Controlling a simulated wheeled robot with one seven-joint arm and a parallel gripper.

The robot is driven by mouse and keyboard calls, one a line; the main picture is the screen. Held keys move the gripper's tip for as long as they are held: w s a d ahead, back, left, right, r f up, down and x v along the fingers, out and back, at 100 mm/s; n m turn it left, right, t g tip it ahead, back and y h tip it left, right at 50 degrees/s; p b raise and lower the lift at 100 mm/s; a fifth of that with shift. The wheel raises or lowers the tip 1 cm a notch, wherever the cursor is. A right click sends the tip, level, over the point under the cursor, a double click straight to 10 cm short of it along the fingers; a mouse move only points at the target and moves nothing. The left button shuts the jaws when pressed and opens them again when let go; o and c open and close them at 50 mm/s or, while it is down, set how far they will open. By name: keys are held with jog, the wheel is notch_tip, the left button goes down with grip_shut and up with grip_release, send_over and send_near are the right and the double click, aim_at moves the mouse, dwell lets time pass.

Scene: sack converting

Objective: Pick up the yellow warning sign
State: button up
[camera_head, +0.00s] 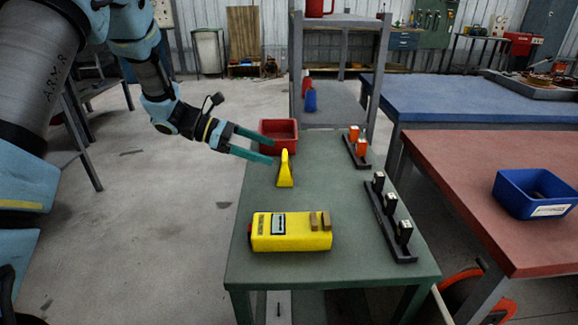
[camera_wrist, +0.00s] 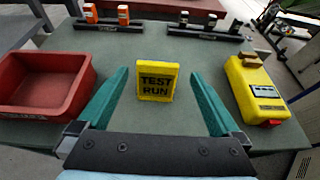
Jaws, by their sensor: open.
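The yellow warning sign (camera_head: 285,172) stands upright on the green table (camera_head: 262,200), seen edge-on in the head view. In the wrist view the sign (camera_wrist: 157,82) faces me and reads "TEST RUN". My gripper (camera_head: 272,146) is open, with teal fingers, just left of and beyond the sign in the head view. In the wrist view the fingers (camera_wrist: 158,85) lie on either side of the sign, with a gap on both sides. Nothing is held.
A red bin (camera_head: 279,124) stands on the table close to the fingers. A yellow device (camera_head: 290,232) lies at the near end. Racks with orange (camera_head: 356,150) and black (camera_head: 388,215) items line the right edge. A red-topped table (camera_head: 470,180) holds a blue bin (camera_head: 530,208).

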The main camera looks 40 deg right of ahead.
aim_at(287, 156)
jog(key=p+x, duration=0.2)
jog(key=x, duration=0.7)
jog(key=shift+w+d+r, duration=0.1)
jog(key=shift+w, duration=0.05)
jog(key=c, duration=1.2)
jog(key=shift+c, duration=0.2)
